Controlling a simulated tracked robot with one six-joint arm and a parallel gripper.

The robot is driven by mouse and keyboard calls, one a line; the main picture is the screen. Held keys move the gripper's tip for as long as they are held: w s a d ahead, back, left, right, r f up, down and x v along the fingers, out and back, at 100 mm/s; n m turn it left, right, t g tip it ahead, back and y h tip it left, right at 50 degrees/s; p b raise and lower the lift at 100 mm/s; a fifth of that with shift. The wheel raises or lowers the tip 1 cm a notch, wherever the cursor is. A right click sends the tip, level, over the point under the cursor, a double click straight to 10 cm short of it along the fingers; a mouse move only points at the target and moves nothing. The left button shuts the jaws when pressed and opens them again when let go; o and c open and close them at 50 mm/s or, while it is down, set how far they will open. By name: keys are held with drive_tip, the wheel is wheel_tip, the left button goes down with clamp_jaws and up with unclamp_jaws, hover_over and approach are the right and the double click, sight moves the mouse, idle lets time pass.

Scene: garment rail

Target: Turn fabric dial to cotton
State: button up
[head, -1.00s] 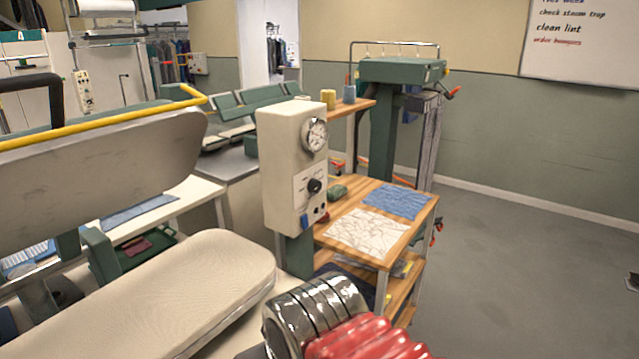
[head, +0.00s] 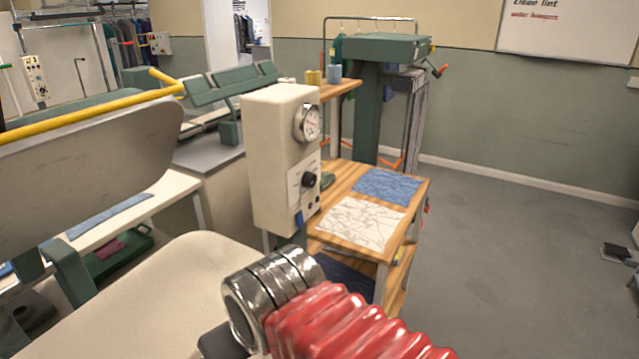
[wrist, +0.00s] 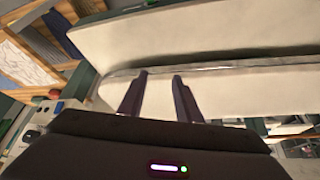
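The fabric dial (head: 309,180) is a black knob on a white panel on the cream control box (head: 270,150), below a round gauge (head: 307,122). The panel's labels are too small to read. In the wrist view, part of the control box with a dark knob (wrist: 32,135) shows at the lower left. My gripper (wrist: 160,75) has its two dark fingers apart with nothing between them. It points toward the cream press padding and is apart from the dial. In the head view my red and chrome arm is at the bottom; the fingers are not visible there.
A cream press board (head: 130,300) lies left of the control box, with the raised grey press head (head: 90,180) and its yellow bar behind. A wooden table (head: 345,182) with a white cloth (head: 361,222) and a blue cloth (head: 387,186) stands right of the box.

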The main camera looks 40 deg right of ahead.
drive_tip(key=shift+o, duration=0.2)
drive_tip(key=o, duration=0.3)
drive_tip(key=shift+w, duration=0.1)
drive_tip(key=shift+o, duration=0.7)
drive_tip(key=shift+f, duration=0.2)
drive_tip(key=w+d+r+m+t+y, duration=0.3)
drive_tip(key=w+d+y, duration=0.5)
drive_tip(key=w+d, duration=0.65)
drive_tip(key=s+d+r+m+t+h, duration=0.1)
drive_tip(key=d+t, duration=0.3)
drive_tip(key=d, duration=0.9)
drive_tip(key=s+d+r+m+t+h, duration=0.1)
drive_tip(key=s+d+t+h, duration=0.1)
drive_tip(key=d, duration=1)
drive_tip(key=s+t, duration=0.1)
drive_tip(key=t, duration=0.1)
drive_tip(key=shift+d+r+t, duration=0.2)
drive_tip(key=shift+d+t, duration=0.2)
